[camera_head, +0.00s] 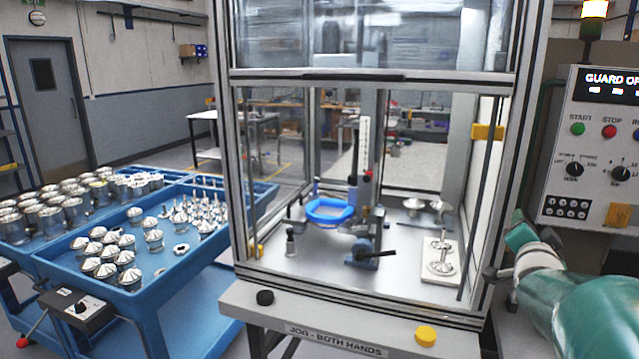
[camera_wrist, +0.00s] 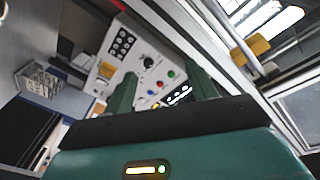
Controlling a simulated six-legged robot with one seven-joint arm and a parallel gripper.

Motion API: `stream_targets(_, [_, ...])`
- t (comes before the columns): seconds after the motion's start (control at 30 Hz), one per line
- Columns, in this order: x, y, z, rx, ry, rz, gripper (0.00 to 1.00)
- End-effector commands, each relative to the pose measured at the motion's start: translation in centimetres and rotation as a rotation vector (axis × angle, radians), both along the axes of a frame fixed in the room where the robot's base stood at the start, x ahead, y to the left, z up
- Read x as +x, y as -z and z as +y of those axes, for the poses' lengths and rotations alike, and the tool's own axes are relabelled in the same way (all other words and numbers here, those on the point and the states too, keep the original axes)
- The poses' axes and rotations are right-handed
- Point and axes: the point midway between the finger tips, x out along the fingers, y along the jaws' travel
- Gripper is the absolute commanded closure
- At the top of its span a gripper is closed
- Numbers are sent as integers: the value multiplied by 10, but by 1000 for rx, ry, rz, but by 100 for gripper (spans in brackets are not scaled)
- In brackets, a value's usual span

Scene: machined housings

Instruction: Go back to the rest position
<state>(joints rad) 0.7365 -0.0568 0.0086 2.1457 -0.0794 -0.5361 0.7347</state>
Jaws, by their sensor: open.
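My gripper (camera_wrist: 163,90) shows in the wrist view with its two green fingers apart and nothing between them. Behind the gap is the tilted control panel (camera_wrist: 146,62) with its coloured buttons. In the head view my green arm comes in at the lower right, and my gripper (camera_head: 522,236) is beside the right post of the guarded machine, below and left of the control panel (camera_head: 590,150). The fingertips are small there, and I cannot tell whether they touch anything.
The machine's guard (camera_head: 370,76) is raised over a bench with a blue ring (camera_head: 329,211) and a clamp (camera_head: 368,253). Blue trays (camera_head: 150,300) of metal housings stand left. A yellow button (camera_head: 426,336) is on the front edge. The machine's right post is close to my arm.

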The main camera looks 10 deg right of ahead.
Motion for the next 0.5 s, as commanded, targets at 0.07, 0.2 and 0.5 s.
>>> stream_targets(0.07, [7, 4, 33, 8, -47, 77, 43])
stream_targets(0.2, [10, 19, 104, 12, -155, 269, 43])
stream_targets(0.5, [-57, 77, 285, -66, -545, 805, 43])
